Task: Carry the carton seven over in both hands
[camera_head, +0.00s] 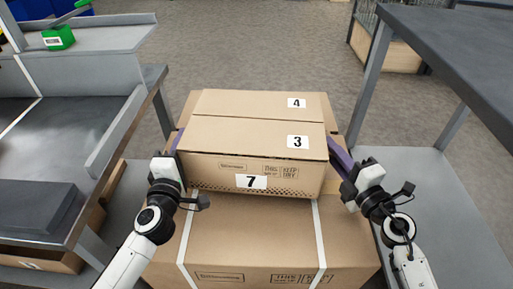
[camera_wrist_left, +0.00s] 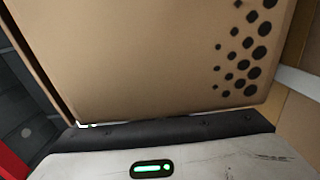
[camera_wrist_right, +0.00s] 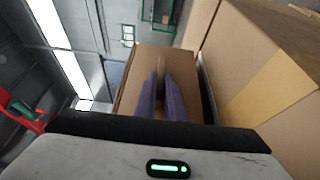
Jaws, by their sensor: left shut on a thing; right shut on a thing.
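The carton seven (camera_head: 220,168) is a brown box with a 7 label on its front face and dark dots along the lower front edge. Its top has a cross seam, with labels 3 and 4 on either side; I cannot tell whether this is one box or two. It looks level over a larger strapped carton (camera_head: 250,235); any gap between is unclear. My left gripper (camera_head: 178,142) is shut on its left side, and dotted cardboard (camera_wrist_left: 170,60) fills the left wrist view. My right gripper (camera_head: 338,152) is shut at its right side; purple fingers (camera_wrist_right: 166,98) show in the right wrist view.
A grey workbench (camera_head: 70,150) with a green box (camera_head: 58,37) stands at the left. A dark-topped table (camera_head: 450,50) with a lower grey shelf (camera_head: 450,200) stands at the right. Bare floor (camera_head: 250,50) lies beyond the cartons.

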